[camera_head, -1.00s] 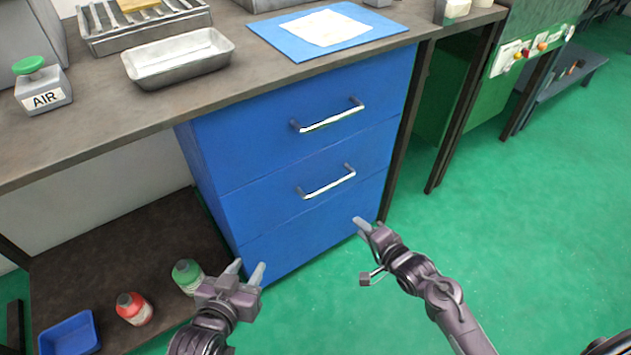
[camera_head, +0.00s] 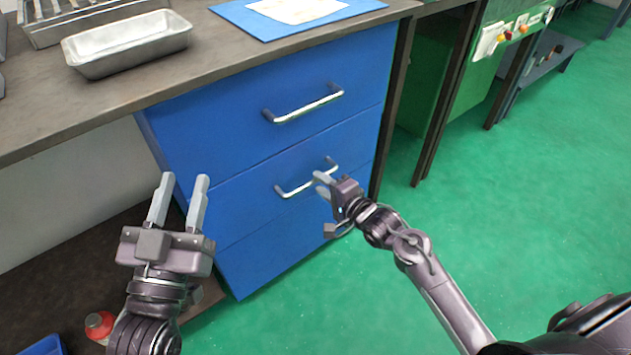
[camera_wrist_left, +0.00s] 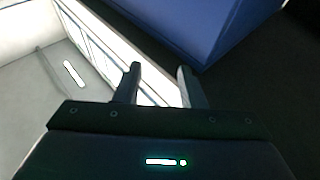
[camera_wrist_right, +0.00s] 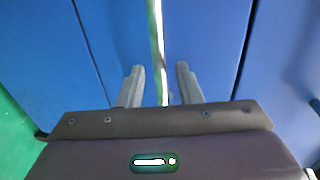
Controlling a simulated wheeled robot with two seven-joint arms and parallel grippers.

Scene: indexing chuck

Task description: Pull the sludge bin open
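No label marks the sludge bin; a blue drawer cabinet (camera_head: 240,150) under the bench has an upper handle (camera_head: 305,108) and a lower handle (camera_head: 295,189), both silver bars. My right gripper (camera_head: 322,184) is at the right part of the lower handle. In the right wrist view, a bright handle bar (camera_wrist_right: 157,45) runs between its two spread fingers (camera_wrist_right: 161,85), with gaps on both sides. My left gripper (camera_head: 184,180) is open and empty in front of the cabinet's left side. Its spread fingers also show in the left wrist view (camera_wrist_left: 159,70). The drawers look closed.
A metal tray (camera_head: 127,48) and a blue mat (camera_head: 235,16) with a white sheet lie on the bench. A red bottle (camera_head: 99,325) and part of a blue box (camera_head: 42,346) are low at left. Green floor to the right is open.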

